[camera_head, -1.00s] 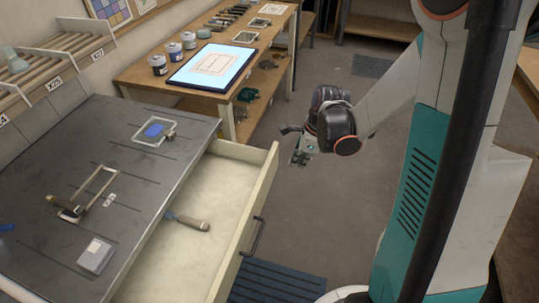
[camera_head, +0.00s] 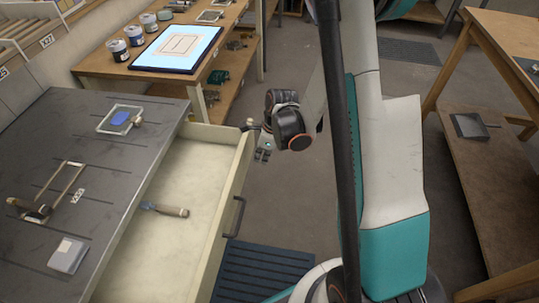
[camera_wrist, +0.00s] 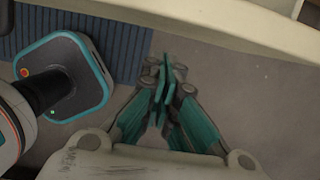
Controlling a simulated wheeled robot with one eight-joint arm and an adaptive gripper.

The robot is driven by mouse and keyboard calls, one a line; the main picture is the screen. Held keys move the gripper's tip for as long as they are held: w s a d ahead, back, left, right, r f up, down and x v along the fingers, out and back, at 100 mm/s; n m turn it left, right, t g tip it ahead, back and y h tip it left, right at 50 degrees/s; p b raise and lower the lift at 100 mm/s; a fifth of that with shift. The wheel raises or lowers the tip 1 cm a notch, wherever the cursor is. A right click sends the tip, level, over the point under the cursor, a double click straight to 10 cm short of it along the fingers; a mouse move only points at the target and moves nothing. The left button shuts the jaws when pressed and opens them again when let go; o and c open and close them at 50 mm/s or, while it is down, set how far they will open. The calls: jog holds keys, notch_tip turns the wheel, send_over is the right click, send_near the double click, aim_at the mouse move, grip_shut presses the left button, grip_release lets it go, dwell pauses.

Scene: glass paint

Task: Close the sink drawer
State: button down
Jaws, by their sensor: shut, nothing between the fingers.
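The sink drawer (camera_head: 226,215) is pulled out from under the dark grey worktop (camera_head: 90,130), with its pale interior showing. A tool with a brown handle (camera_head: 172,211) lies inside it. A dark bar handle (camera_head: 235,217) is on the drawer's front. My gripper (camera_head: 262,154) is outside the drawer, near the far end of its front, and apart from the handle. In the wrist view my gripper (camera_wrist: 165,82) has its teal fingers together with nothing between them. The cream drawer edge (camera_wrist: 230,22) crosses the top of that view.
A wooden bench (camera_head: 100,65) with a lit panel (camera_head: 178,47) and paint jars stands beyond the drawer. A blue ribbed mat (camera_head: 258,270) lies on the floor before the drawer. A wooden table (camera_head: 490,180) stands at the right. Floor between is clear.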

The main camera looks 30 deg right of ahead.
jog(key=shift+w+a+r, duration=0.1)
jog(key=shift+w+a, duration=0.4)
jog(key=shift+a, duration=0.2)
jog(key=shift+a, duration=0.1)
jog(key=w+a, duration=0.5)
jog(key=a, duration=0.1)
jog(key=w+a, duration=0.4)
jog(key=a, duration=0.3)
jog(key=w+a+b, duration=0.1)
jog(key=w+a, duration=0.4)
jog(key=a, duration=0.2)
jog(key=shift+w, duration=0.3)
jog(key=shift+d, duration=0.1)
